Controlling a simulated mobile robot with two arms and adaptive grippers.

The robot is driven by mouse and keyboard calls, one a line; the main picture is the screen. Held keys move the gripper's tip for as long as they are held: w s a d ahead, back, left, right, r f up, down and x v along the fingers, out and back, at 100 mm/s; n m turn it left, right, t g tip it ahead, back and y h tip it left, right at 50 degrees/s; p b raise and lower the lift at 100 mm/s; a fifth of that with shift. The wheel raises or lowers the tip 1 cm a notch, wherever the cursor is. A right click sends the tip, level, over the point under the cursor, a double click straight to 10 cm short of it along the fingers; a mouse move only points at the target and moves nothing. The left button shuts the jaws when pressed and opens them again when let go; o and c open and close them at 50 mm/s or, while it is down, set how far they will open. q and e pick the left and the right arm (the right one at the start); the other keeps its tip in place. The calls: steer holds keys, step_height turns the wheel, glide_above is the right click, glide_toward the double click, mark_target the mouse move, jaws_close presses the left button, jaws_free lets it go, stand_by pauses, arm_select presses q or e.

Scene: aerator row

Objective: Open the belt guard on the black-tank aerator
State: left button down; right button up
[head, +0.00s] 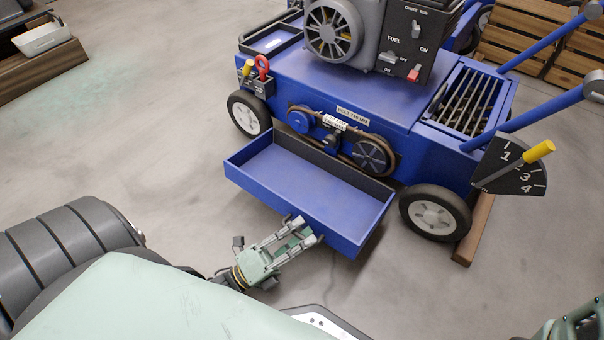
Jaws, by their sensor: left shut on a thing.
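The belt guard (305,182) is a blue, shallow box-shaped cover on the side of the blue aerator (300,85). It is swung down and out, its hollow inside facing up. Behind it the black belt, a blue pulley and a dark spoked pulley (370,156) show uncovered. My left gripper (303,229) is shut at the guard's outer lower edge; its fingertips and the part they hold are partly hidden. A grey engine with a black block (412,45) marked FUEL sits on top. My right gripper is out of view; only a bit of that arm shows at bottom right.
A depth lever with a yellow grip (538,151) and a numbered plate stand at the right. A wheel (436,213) is close right of the guard. A wooden strip (475,230) lies behind it. The grey floor at left is clear.

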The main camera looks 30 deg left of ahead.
arm_select(q)
steer(key=shift+s, duration=0.1)
steer(key=c, duration=2.2)
jaws_free()
steer(key=shift+a+r, duration=0.1)
steer(key=shift+o, duration=0.2)
steer(key=s+a, duration=0.5)
steer(key=s, duration=0.7)
steer(key=shift+a+f, duration=0.35)
steer(key=shift+a, duration=0.05)
steer(key=shift+w, duration=0.1)
